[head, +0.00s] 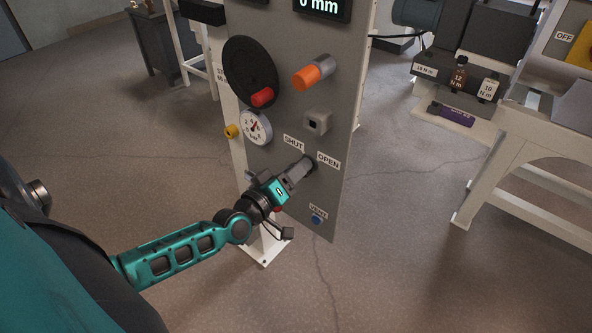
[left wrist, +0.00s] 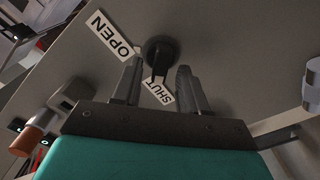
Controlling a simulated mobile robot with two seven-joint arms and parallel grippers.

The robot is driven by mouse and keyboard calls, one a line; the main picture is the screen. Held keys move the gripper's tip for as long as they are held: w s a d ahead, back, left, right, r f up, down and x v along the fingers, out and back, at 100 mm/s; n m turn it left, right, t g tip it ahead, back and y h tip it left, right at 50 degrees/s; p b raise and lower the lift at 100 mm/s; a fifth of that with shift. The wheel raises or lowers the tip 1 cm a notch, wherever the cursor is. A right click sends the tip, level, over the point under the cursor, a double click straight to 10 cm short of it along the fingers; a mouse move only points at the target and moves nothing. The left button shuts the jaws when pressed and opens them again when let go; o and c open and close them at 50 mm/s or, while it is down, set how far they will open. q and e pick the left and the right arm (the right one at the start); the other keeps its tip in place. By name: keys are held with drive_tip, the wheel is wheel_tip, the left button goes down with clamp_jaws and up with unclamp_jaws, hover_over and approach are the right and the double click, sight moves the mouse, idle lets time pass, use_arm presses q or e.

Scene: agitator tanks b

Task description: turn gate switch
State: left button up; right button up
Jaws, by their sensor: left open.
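The gate switch is a dark round knob (left wrist: 160,48) on the grey panel (head: 283,100), between the OPEN label (head: 328,160) and the SHUT label (head: 294,143). In the left wrist view the OPEN label (left wrist: 110,36) is to the left of the knob and the SHUT label (left wrist: 158,91) is below it. My left gripper (head: 304,166) is at the switch and mostly hides it in the head view. In the left wrist view its two fingers (left wrist: 159,78) are apart, with the knob just beyond and between their tips; contact cannot be told. My right gripper is not in view.
Above the switch the panel carries a black handwheel (head: 250,72) with a red grip, an orange-ended handle (head: 312,73), a square grey fitting (head: 317,121) and a round gauge (head: 256,128). A blue button (head: 316,220) is below. A white bench (head: 520,150) stands right; floor between is clear.

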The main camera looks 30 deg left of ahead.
use_arm(q)
drive_tip(key=shift+w, duration=0.25)
clamp_jaws()
idle(0.3)
